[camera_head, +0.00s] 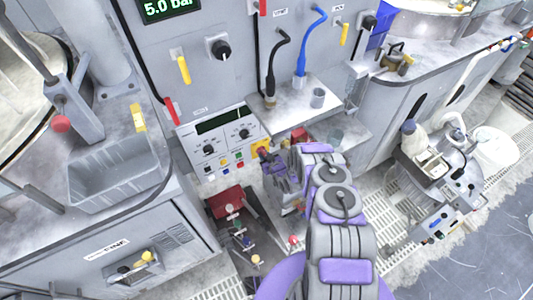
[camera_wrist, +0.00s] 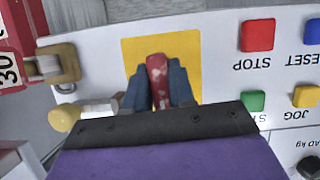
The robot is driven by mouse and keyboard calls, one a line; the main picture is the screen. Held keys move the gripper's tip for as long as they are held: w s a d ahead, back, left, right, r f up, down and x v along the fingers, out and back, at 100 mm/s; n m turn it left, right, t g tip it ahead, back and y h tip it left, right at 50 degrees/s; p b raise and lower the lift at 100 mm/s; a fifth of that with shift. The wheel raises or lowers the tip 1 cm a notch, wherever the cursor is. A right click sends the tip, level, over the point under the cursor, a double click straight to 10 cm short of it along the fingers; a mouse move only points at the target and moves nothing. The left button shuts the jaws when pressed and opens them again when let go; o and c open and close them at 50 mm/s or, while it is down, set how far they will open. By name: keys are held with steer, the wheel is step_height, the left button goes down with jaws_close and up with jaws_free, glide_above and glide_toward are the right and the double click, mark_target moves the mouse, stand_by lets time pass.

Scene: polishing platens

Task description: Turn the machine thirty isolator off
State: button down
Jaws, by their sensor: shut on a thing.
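The isolator is a red handle (camera_wrist: 157,80) on a yellow square plate (camera_wrist: 190,48) at the end of the control panel. In the wrist view the handle stands between the two dark blue-grey fingers of my gripper (camera_wrist: 160,88), which is shut on it. The handle lies roughly upright in that picture. In the head view my gripper (camera_head: 268,163) is at the panel's right end, and part of the yellow plate (camera_head: 261,146) shows beside it. The handle itself is hidden there. A red thing marked "30" (camera_wrist: 10,68) is at the left of the wrist view.
Red STOP (camera_wrist: 257,35), green (camera_wrist: 253,100) and yellow JOG (camera_wrist: 305,96) buttons sit close to the plate. A brass-coloured hasp-like part (camera_wrist: 58,64) and a tan knob (camera_wrist: 65,118) are on its other side. A red tray (camera_head: 228,199) lies below the control panel (camera_head: 218,135).

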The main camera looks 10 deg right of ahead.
steer(key=shift+w+r+n+t+h+p, duration=0.15)
steer(key=shift+r+n+t+h+p, duration=0.2)
steer(key=shift+n+h+p, duration=0.5)
steer(key=shift+f+n, duration=0.15)
steer(key=shift+n, duration=0.6)
steer(key=shift+d+n+t+h+b, duration=0.1)
steer(key=shift+n+t+h+b, duration=0.55)
steer(key=shift+n+h, duration=0.35)
steer(key=shift+d+n, duration=0.1)
steer(key=shift+n, duration=0.2)
steer(key=c, duration=1)
jaws_free()
steer(key=shift+c, duration=0.2)
steer(key=shift+s, duration=0.2)
